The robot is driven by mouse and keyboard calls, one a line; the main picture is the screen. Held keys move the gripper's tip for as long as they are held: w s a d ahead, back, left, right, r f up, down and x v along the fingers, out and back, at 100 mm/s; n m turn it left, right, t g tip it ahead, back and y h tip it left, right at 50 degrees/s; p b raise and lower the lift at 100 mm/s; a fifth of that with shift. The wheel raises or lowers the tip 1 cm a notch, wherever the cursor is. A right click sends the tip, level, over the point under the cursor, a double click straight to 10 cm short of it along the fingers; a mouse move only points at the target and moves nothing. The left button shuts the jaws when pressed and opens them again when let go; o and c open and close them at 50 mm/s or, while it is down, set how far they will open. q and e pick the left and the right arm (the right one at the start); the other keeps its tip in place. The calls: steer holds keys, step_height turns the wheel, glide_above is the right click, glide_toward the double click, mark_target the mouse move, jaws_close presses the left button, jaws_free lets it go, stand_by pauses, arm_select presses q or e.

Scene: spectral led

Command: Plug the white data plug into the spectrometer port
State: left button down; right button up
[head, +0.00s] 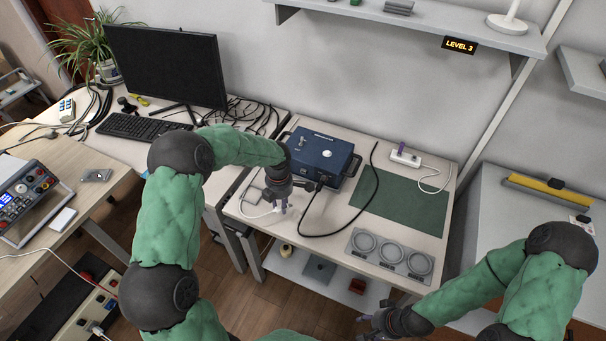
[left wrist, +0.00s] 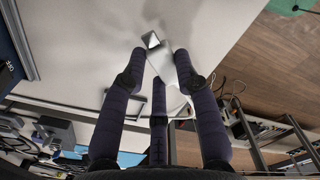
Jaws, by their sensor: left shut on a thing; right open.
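The spectrometer looks to be the dark blue box (head: 322,156) with a knob and a white round part on top, standing at the back left of the white table. Its port cannot be made out. My left gripper (head: 281,207) is over the table's left part, in front and to the left of the box. In the left wrist view its fingers (left wrist: 160,75) are closed around the white data plug (left wrist: 160,58), whose silver metal end (left wrist: 152,40) points away from the palm. A white cable (head: 254,213) shows beside this gripper. My right gripper (head: 377,322) is open and empty at the lower front.
A black cable (head: 347,226) loops over the table beside the box. A green mat (head: 402,207), a grey tray with three rings (head: 390,254) and a white power strip (head: 405,158) are to the right. A monitor (head: 166,66) and keyboard (head: 144,124) stand on the left desk.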

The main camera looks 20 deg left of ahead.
arm_select(q)
steer(key=shift+f+b, duration=1.15)
steer(key=shift+f, duration=0.25)
steer(key=c, duration=0.9)
jaws_free()
steer(key=shift+o, duration=0.2)
steer(key=shift+r, duration=0.1)
steer(key=shift+r+p, duration=0.65)
steer(key=shift+r, duration=0.85)
step_height(320, 180, up, 12)
steer(key=shift+f, duration=0.1)
